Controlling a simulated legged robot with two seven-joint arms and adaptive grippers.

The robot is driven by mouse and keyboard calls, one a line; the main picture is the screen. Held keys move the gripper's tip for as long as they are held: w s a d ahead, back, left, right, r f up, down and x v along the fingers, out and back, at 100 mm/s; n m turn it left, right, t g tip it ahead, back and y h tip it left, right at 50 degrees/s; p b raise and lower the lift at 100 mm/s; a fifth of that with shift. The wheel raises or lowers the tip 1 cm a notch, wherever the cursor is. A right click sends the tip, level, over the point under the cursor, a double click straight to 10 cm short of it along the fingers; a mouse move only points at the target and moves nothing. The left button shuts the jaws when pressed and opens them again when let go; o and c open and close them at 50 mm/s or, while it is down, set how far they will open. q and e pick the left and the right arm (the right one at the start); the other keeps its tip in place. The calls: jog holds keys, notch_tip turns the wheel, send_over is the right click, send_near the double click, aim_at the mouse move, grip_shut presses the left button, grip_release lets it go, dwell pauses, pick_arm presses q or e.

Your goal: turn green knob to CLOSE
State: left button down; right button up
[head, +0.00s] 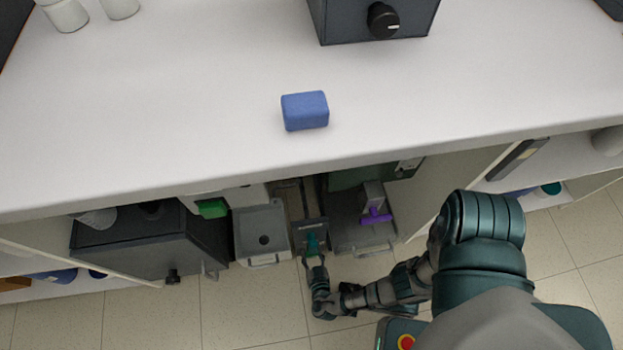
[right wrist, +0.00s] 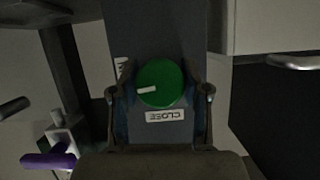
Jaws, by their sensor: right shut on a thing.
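The green knob (right wrist: 165,76) is round with a white pointer mark that points left and slightly down in the right wrist view. A white label reading CLOSE (right wrist: 165,116) sits just below it, upside down in this view. A second label (right wrist: 121,68) at the knob's left is partly hidden by a finger. My right gripper (right wrist: 160,92) is shut on the knob, one finger on each side. In the head view my right gripper (head: 314,258) is low in the cabinet opening, at the dark rig. My left gripper is not in view.
A purple handle (head: 376,216) stands to the right of my gripper; it also shows in the right wrist view (right wrist: 48,160). A grey box (head: 262,222) stands close on the left. The white counter (head: 180,110) overhangs and holds a blue block (head: 305,111).

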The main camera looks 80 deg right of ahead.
jog(key=shift+d+f, duration=0.1)
jog(key=shift+d, duration=0.4)
jog(key=shift+c, duration=0.3)
jog(key=shift+a+r, duration=0.2)
jog(key=shift+a, duration=0.25)
jog(key=shift+d+f+n+g, duration=0.1)
jog(key=shift+n+g, duration=0.4)
jog(key=shift+n, duration=0.2)
jog(key=shift+n+g+h, duration=0.8)
jog(key=shift+n+g, duration=0.1)
jog(key=shift+n, duration=0.7)
jog(key=shift+a, duration=0.2)
jog(key=o, duration=1.2)
jog(key=shift+f, duration=0.1)
jog(key=shift+c, duration=0.2)
jog(key=shift+w, duration=0.1)
